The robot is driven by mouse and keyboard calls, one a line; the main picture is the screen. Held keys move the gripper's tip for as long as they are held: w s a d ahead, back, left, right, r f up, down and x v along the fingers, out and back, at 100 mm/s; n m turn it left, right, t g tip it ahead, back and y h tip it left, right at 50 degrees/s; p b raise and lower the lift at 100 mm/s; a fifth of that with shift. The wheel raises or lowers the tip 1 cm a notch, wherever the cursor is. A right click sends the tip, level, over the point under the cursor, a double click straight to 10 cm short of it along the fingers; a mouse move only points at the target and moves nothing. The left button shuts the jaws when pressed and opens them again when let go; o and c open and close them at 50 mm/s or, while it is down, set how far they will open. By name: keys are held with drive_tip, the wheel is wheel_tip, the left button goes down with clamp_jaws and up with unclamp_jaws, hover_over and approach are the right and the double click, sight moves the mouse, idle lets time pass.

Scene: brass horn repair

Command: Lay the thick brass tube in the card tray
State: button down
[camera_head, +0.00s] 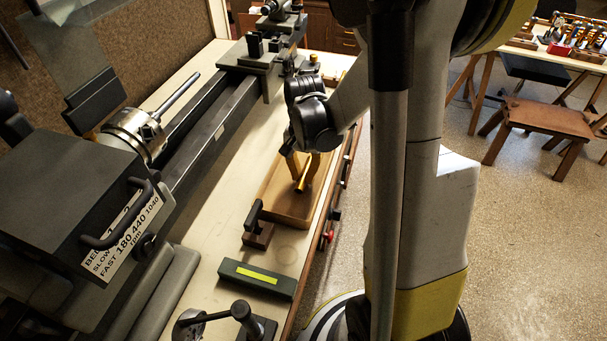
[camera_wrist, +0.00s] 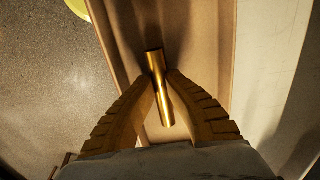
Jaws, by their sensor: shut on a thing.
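The thick brass tube (camera_wrist: 160,88) is between the two fingertips of my gripper (camera_wrist: 161,80) in the wrist view. My gripper is shut on it. In the head view the tube (camera_head: 304,176) shows as a short bright brass piece under my gripper (camera_head: 302,165). The card tray (camera_head: 283,207) is a shallow brown tray on the bench, and the tube is over it and inside its outline. The tray's brown side (camera_wrist: 205,20) also shows in the wrist view. I cannot tell whether the tube touches the tray floor.
A lathe (camera_head: 205,125) runs along the left of the bench. A dark block with an upright handle (camera_head: 257,225) stands at the tray's near end. A green box with a yellow label (camera_head: 257,278) lies nearer. Bare bench (camera_head: 215,225) lies left of the tray.

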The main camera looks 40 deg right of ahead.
drive_tip(key=shift+f+b, duration=0.55)
drive_tip(key=shift+f, duration=0.1)
drive_tip(key=c, duration=0.9)
unclamp_jaws()
drive_tip(key=shift+r, duration=0.1)
drive_tip(key=shift+r+p, duration=3.05)
drive_tip(key=shift+r, duration=0.95)
drive_tip(key=s+a+r+n+t, duration=0.2)
drive_tip(key=a+r+n, duration=0.1)
drive_tip(key=a+r, duration=0.1)
drive_tip(key=s+a+r+n+t+b, duration=0.1)
drive_tip(key=s+a+r+n+t, duration=0.1)
drive_tip(key=s+a+r+n, duration=0.1)
drive_tip(key=s+a+r+n+t, duration=0.3)
drive_tip(key=a+r+n, duration=0.1)
drive_tip(key=a+r, duration=0.2)
drive_tip(key=shift+s+a+r, duration=0.15)
drive_tip(key=shift+a+r, duration=0.1)
drive_tip(key=shift+r, duration=0.15)
